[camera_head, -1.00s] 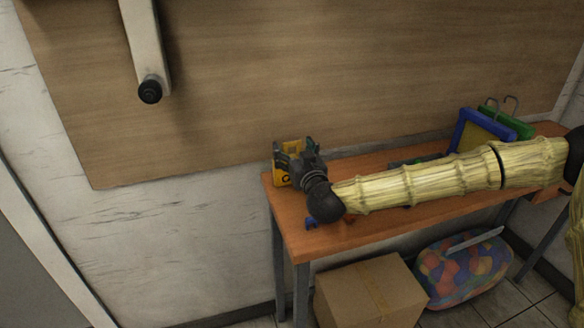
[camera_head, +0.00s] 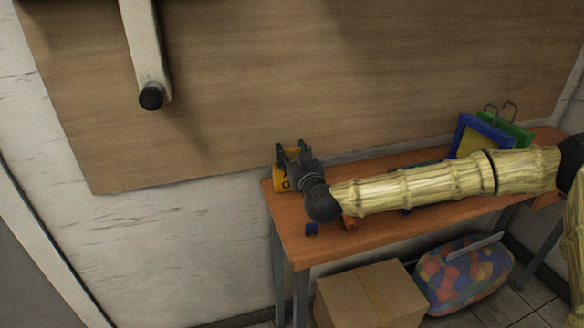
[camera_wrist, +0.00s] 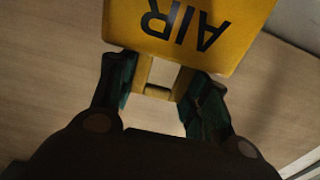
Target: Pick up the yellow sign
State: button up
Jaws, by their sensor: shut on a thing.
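The yellow sign (camera_wrist: 190,28) fills the top of the wrist view, with dark letters reading "AIR" upside down. Its narrow lower tab sits between the two green-dark fingers of my gripper (camera_wrist: 160,88), which is shut on it. In the head view the yellow sign (camera_head: 284,182) shows behind my gripper (camera_head: 291,160) at the table's far left corner. Much of the sign is hidden there by the gripper, and I cannot tell whether it touches the table.
The orange table (camera_head: 292,215) holds a small blue piece (camera_head: 312,229) near its left end. A blue frame (camera_head: 462,135) and a green one (camera_head: 515,132) stand at the right. A cardboard box (camera_head: 365,295) and a bag of colored balls (camera_head: 462,278) are below. A wooden board (camera_head: 330,80) covers the wall behind.

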jog(key=shift+r, duration=0.2)
jog(key=shift+r, duration=1.7)
jog(key=s+a+b, duration=0.1)
jog(key=s+a, duration=0.1)
jog(key=s, duration=0.5)
jog(key=s+a+r+b, duration=0.1)
jog(key=s, duration=0.7)
jog(key=shift+s+a, duration=0.3)
jog(key=shift+a, duration=0.05)
jog(key=shift+r, duration=0.1)
